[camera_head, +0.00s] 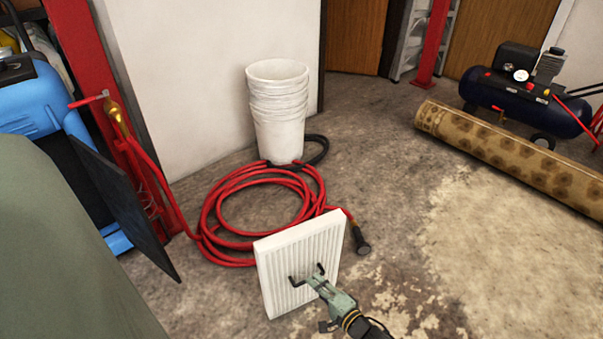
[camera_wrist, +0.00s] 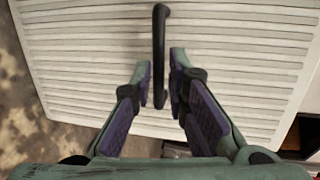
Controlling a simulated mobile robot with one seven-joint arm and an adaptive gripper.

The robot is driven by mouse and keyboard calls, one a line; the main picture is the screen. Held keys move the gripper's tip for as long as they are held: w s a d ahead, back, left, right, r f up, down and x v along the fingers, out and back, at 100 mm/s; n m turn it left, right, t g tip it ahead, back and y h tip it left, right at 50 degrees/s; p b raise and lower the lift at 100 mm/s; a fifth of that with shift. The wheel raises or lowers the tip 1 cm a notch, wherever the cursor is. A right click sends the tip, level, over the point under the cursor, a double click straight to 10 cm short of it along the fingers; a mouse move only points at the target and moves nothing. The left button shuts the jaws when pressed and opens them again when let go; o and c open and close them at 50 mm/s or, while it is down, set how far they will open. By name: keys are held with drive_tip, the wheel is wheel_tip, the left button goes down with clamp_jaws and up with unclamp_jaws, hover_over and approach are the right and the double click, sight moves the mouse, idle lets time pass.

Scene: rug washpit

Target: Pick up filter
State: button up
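The filter (camera_head: 283,255) is a white, ribbed, rectangular panel standing tilted on the concrete floor, in front of the red hose in the head view. Its ribbed face fills much of the wrist view (camera_wrist: 240,45). A black bar handle (camera_wrist: 159,40) is on this face. My gripper (camera_head: 314,279) is at the filter's face in the head view. In the wrist view my gripper (camera_wrist: 162,76) has its two fingers apart, one on each side of the handle's lower part. Small gaps seem to show between fingers and handle. The fingers partly hide the filter's lower area.
A coiled red hose (camera_head: 208,222) lies right behind the filter, its dark nozzle (camera_head: 361,240) to the right. Stacked white buckets (camera_head: 279,125) stand by the wall. A rolled rug (camera_head: 510,155) and a compressor (camera_head: 525,105) are at right. Open floor lies right of the filter.

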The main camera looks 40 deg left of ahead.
sight(304, 275)
drive_tip(key=x, duration=0.3)
drive_tip(key=shift+a+f, duration=0.15)
drive_tip(key=shift+a, duration=0.05)
clamp_jaws()
idle(0.5)
